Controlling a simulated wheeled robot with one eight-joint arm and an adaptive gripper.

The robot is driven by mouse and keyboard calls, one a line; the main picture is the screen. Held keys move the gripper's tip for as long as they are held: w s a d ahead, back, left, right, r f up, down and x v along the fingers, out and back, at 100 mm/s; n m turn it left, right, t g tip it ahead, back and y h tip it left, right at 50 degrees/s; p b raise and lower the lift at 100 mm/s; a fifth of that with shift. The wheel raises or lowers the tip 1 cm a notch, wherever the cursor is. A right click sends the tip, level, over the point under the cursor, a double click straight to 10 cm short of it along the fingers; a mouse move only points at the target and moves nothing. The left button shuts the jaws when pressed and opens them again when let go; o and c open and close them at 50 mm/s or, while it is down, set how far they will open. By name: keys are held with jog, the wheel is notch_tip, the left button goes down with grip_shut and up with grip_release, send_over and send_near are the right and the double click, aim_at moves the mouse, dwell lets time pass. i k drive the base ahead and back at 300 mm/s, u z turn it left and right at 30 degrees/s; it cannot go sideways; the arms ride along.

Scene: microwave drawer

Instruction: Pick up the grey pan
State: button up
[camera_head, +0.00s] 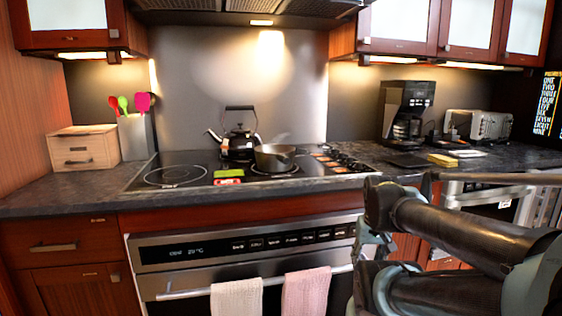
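The grey pan (275,158) sits upright on the black cooktop (205,181), over the front middle burner. It is a deep, round pan with a dark inside, and its rim shows a little shine. I cannot clearly make out its handle. My arm comes in at the lower right, in front of the counter and well apart from the pan. My gripper itself cannot be made out in this view.
A black kettle (239,138) stands close behind the pan on the left. Small green (228,173) and red (229,181) items lie left of the pan. A coffee maker (405,112) and toaster (478,125) stand right. Towels (237,298) hang on the oven handle.

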aim_at(279, 158)
jog(key=k, duration=1.65)
jog(key=z, duration=0.6)
jog(key=i, duration=0.55)
jog(key=u, duration=0.15)
